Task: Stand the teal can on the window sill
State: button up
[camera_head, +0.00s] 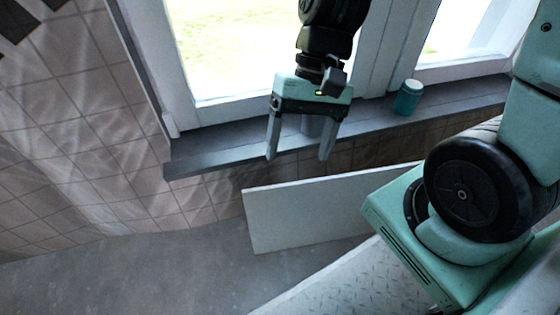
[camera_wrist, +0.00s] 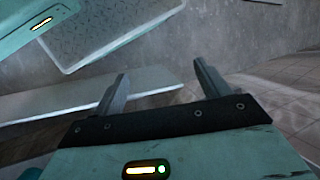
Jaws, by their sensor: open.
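The teal can (camera_head: 407,98) with a pale lid stands upright on the dark grey window sill (camera_head: 215,150), near the window's middle post. My gripper (camera_head: 299,156) is open, its two fingers pointing down, in front of the sill and well to the left of the can. It does not touch the can. A greyish shape shows between the fingers in the head view; I cannot tell what it is. In the wrist view the open fingers (camera_wrist: 158,78) have nothing between them. A small teal patch at the lower left edge there is too cut off to name.
A white panel (camera_head: 320,208) stands on edge below the sill, and it also shows in the wrist view (camera_wrist: 60,103). White window frames (camera_head: 385,45) rise behind the sill. A tiled wall (camera_head: 75,120) is at the left. The grey floor (camera_head: 150,270) at lower left is clear.

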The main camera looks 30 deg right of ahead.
jog(key=s+a+r+n+t+h, duration=0.2)
jog(key=a+n, duration=0.4)
jog(key=n, duration=0.4)
jog(key=shift+s+a+r+t+h, duration=0.15)
jog(key=shift+s+r+t+h, duration=0.25)
jog(key=shift+s+t+h, duration=0.55)
jog(key=shift+s+r+g, duration=0.1)
jog(key=shift+s+g, duration=0.1)
jog(key=shift+g, duration=0.15)
notch_tip(320, 180, up, 45)
jog(key=p, duration=4.4)
jog(key=shift+f+p, duration=0.2)
jog(key=shift+p, duration=0.2)
